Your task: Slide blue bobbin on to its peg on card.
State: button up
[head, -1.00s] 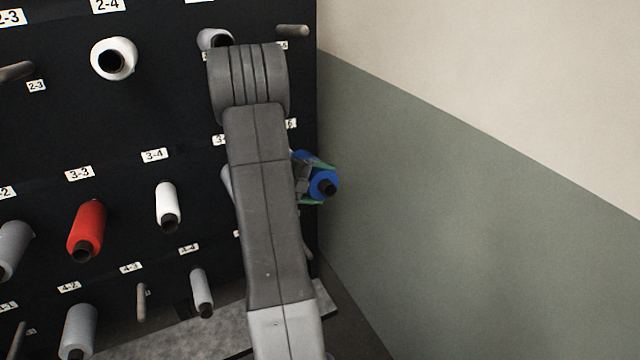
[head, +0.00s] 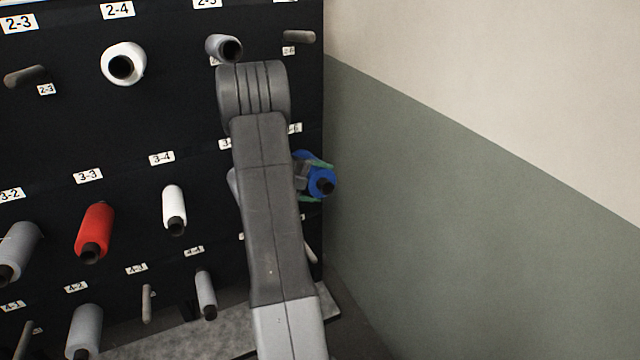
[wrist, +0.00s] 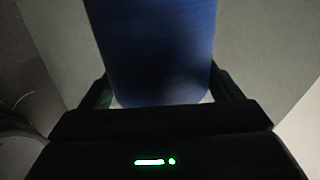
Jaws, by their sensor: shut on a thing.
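The blue bobbin (head: 321,181) is at the right edge of the black card, below the row of labels that includes 3-4. It also fills the upper middle of the wrist view (wrist: 155,50). My gripper (head: 318,180) is shut on it, with a green-tinted finger on each side; both fingers show in the wrist view (wrist: 158,92). The bobbin's dark core end faces the head camera. My arm covers part of the card left of the bobbin. The peg behind the bobbin is hidden, so I cannot tell how far the bobbin is on it.
The card (head: 140,120) holds a red bobbin (head: 95,232), a white bobbin (head: 174,208) and several others. A bare peg (head: 299,37) sticks out at the upper right. A green and cream wall (head: 450,210) stands close to the right.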

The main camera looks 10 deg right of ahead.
jog(key=shift+w+a, duration=0.2)
jog(key=shift+w, duration=0.35)
dwell(0.4)
jog(key=o, duration=1.5)
jog(key=shift+s, duration=0.1)
jog(key=v, duration=0.7)
jog(key=shift+a+r, duration=0.2)
